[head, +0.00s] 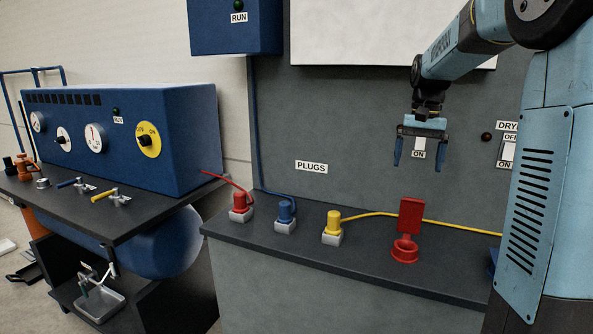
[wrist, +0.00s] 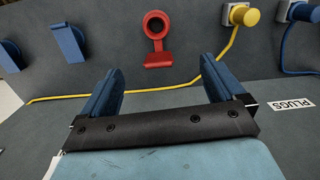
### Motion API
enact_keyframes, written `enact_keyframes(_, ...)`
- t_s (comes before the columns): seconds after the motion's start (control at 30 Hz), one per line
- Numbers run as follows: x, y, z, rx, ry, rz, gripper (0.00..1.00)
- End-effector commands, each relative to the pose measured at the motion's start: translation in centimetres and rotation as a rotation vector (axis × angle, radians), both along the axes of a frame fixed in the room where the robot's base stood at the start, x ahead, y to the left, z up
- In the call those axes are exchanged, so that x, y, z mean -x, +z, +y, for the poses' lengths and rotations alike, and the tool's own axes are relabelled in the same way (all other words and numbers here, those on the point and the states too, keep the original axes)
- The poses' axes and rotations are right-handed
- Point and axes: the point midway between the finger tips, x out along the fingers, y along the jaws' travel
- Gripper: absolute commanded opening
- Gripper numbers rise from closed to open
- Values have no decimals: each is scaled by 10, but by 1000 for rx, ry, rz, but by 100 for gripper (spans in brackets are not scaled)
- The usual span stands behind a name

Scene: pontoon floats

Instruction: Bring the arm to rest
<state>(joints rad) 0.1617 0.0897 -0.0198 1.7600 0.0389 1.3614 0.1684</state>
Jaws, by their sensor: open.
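My gripper (head: 420,153) hangs at the end of my light blue arm, in front of the grey back panel and above the counter. Its two blue fingers are spread apart with nothing between them. In the wrist view my gripper (wrist: 163,85) also shows open and empty, with a red ring-shaped piece (wrist: 156,28) beyond the fingers. In the head view that red piece (head: 405,250) stands on the counter below my gripper, clear of it.
Red (head: 240,201), blue (head: 285,210) and yellow (head: 333,223) plugs sit in sockets along the counter (head: 350,258). A yellow cable (head: 440,218) runs right. A blue machine (head: 150,140) with dials stands left. A PLUGS label (head: 311,167) marks the panel.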

Motion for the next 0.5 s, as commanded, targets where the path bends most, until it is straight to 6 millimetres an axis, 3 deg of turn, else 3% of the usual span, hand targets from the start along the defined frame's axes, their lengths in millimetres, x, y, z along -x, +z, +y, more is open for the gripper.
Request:
enact_keyframes(0.2,56,17,24,23,66,-109,96)
enact_keyframes(0.5,130,21,51,53,156,-251,96)
